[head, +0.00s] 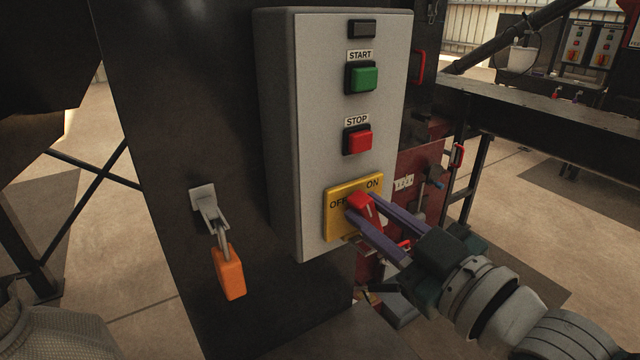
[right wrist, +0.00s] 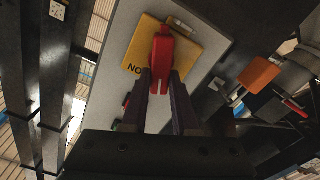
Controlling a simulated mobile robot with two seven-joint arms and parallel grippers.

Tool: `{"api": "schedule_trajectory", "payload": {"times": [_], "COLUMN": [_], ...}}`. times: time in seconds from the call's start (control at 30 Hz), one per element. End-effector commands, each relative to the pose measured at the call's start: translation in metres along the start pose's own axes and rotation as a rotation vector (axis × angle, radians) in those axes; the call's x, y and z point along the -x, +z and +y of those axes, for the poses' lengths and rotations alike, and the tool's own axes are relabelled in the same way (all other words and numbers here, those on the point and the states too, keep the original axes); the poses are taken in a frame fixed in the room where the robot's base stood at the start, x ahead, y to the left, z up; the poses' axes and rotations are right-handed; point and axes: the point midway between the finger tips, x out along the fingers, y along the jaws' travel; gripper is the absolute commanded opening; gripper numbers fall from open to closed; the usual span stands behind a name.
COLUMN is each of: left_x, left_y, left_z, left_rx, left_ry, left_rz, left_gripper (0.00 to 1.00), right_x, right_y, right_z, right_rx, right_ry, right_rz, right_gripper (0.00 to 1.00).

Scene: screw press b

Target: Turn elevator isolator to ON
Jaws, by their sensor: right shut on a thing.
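The elevator isolator is a red rotary handle (head: 360,205) on a yellow plate (head: 333,222) marked OFF at left and ON at upper right. It sits low on a grey control box (head: 318,120). My right gripper (head: 366,212) reaches in from the lower right, its two purple fingers on either side of the red handle and shut on it. In the right wrist view the red handle (right wrist: 160,62) lies between the fingertips, over the yellow plate (right wrist: 200,55). The handle's exact angle is partly hidden by the fingers. My left gripper is not in view.
Above the isolator are a red STOP button (head: 358,140) and a green START button (head: 363,77). An orange padlock (head: 229,272) hangs from a hasp (head: 205,200) on the dark panel left of the box. A dark beam (head: 540,110) runs behind at right.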

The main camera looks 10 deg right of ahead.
Motion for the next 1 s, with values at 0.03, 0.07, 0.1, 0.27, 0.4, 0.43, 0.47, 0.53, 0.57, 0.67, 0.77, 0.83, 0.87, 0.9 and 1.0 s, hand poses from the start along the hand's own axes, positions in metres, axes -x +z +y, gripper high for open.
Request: {"api": "schedule_trajectory", "payload": {"times": [0.03, 0.07, 0.1, 0.27, 0.4, 0.43, 0.47, 0.53, 0.57, 0.67, 0.77, 0.83, 0.87, 0.9, 1.0], "left_x": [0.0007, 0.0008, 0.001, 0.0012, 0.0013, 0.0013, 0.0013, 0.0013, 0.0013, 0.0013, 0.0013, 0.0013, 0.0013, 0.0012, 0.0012], "left_y": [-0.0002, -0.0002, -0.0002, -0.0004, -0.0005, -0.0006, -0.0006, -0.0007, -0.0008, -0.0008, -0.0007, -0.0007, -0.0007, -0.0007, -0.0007], "left_z": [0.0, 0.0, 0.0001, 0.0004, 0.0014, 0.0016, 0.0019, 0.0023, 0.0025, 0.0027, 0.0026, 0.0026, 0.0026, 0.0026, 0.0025], "left_rx": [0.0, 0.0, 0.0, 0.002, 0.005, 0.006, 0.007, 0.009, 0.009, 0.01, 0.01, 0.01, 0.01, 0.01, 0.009], "left_ry": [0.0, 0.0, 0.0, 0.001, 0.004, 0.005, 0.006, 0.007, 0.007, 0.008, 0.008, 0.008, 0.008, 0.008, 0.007], "left_rz": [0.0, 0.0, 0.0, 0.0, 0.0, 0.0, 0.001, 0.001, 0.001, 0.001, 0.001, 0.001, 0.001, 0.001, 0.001], "left_gripper": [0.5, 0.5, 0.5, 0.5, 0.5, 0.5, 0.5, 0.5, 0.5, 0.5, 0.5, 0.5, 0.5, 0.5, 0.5], "right_x": [0.0004, 0.0004, 0.0004, 0.0002, 0.0003, 0.0003, 0.0004, 0.0004, 0.0005, 0.0005, 0.0006, 0.0006, 0.0006, 0.0006, 0.0006], "right_y": [0.0016, 0.0017, 0.0018, 0.0022, 0.0028, 0.003, 0.0031, 0.0035, 0.0036, 0.0039, 0.0041, 0.0043, 0.0043, 0.0044, 0.0044], "right_z": [0.0011, 0.0015, 0.0019, 0.0036, 0.005, 0.0051, 0.0053, 0.0055, 0.0056, 0.0059, 0.006, 0.006, 0.006, 0.006, 0.006], "right_rx": [-0.04, -0.066, -0.1, -0.222, -0.305, -0.32, -0.332, -0.36, -0.37, -0.397, -0.412, -0.419, -0.421, -0.423, -0.424], "right_ry": [-0.001, -0.001, -0.001, 0.0, 0.0, 0.0, 0.0, 0.0, 0.0, 0.0, 0.0, 0.0, 0.0, 0.0, 0.0], "right_rz": [-0.005, -0.005, -0.005, -0.005, -0.006, -0.006, -0.006, -0.007, -0.007, -0.008, -0.008, -0.008, -0.008, -0.009, -0.009], "right_gripper": [0.0, 0.0, 0.0, 0.0, 0.0, 0.0, 0.0, 0.0, 0.0, 0.0, 0.0, 0.0, 0.0, 0.0, 0.0]}}
